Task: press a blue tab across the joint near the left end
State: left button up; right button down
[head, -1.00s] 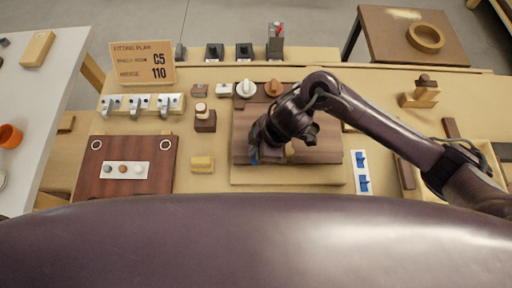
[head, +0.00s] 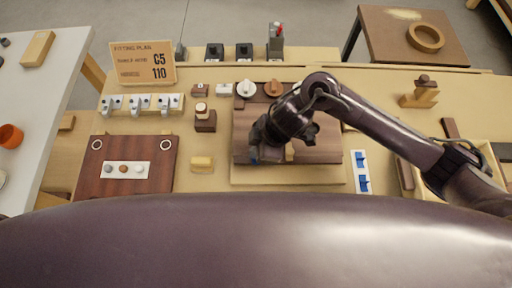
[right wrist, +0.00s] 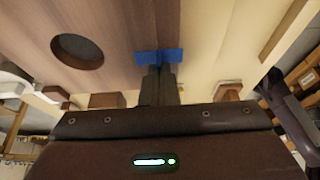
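My right gripper (head: 256,154) is over the left front part of the dark brown panel (head: 322,150), which lies on a pale board (head: 300,181). In the right wrist view its fingers (right wrist: 160,80) are close together on a blue tab (right wrist: 148,57). The tab lies across the edge where brown wood meets pale wood, at or very near the surface; I cannot tell if it is fully seated. In the head view the arm hides most of this tab. More blue tabs (head: 361,160) sit on a white strip to the right. My left gripper is not in view.
A sign (head: 142,63) stands at the back left, with a row of metal hinges (head: 141,104) before it. A yellow block (head: 202,163) and a dark stamp-like block (head: 205,121) stand left of the panel. Knobs (head: 246,89) stand at its back edge.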

jog(key=shift+s+f, duration=0.1)
jog(key=shift+f, duration=0.05)
dwell(0.3)
jog(key=c, duration=1.2)
grip_release()
jog(key=shift+r+p, duration=3.95)
jog(key=shift+p, duration=0.55)
jog(key=shift+f, duration=0.1)
